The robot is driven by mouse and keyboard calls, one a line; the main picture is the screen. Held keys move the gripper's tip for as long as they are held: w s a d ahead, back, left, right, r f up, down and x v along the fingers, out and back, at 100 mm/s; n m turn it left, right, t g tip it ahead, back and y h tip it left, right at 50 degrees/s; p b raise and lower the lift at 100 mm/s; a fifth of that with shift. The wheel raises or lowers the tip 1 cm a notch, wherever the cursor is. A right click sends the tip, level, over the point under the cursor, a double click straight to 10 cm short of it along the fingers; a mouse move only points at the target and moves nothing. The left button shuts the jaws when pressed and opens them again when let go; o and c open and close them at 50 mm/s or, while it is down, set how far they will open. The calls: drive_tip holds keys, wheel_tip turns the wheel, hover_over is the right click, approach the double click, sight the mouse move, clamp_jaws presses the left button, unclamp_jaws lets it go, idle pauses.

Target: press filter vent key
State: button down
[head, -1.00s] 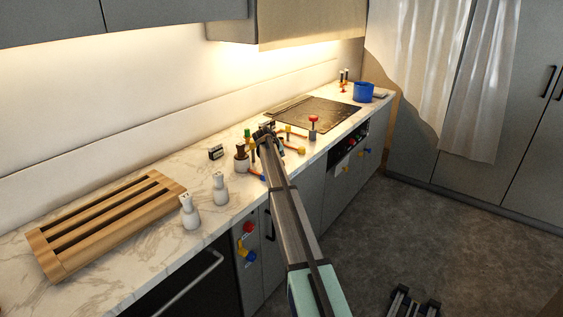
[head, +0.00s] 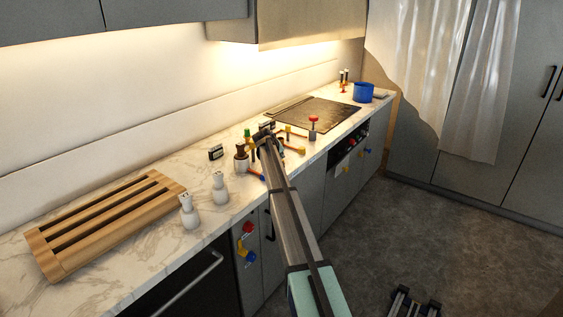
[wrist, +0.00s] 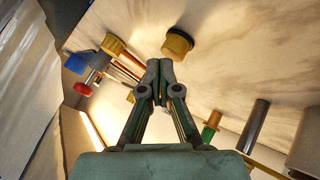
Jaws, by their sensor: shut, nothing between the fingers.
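My gripper (wrist: 160,75) is shut and empty in the wrist view, its fingertips together. A round yellow key with a dark top (wrist: 178,43) shows just beyond the fingertips; it looks apart from them, but the gap is hard to judge. I cannot tell for sure that this is the filter vent key. In the head view my gripper (head: 262,138) is over the pipe assembly (head: 293,134) on the marble counter, and my arm hides part of it.
A red-topped valve (head: 313,121) stands right of my gripper, and it shows in the wrist view (wrist: 82,89). A brown bottle (head: 241,158), white shakers (head: 220,188) and a slatted wooden rack (head: 105,220) are to the left. A blue pot (head: 363,92) stands at the back.

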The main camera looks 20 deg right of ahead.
drive_tip(key=shift+f, duration=0.5)
idle(0.3)
drive_tip(key=shift+r, duration=0.1)
idle(0.3)
drive_tip(key=shift+r, duration=0.85)
drive_tip(key=shift+r+p, duration=0.6)
drive_tip(key=shift+r, duration=1.9)
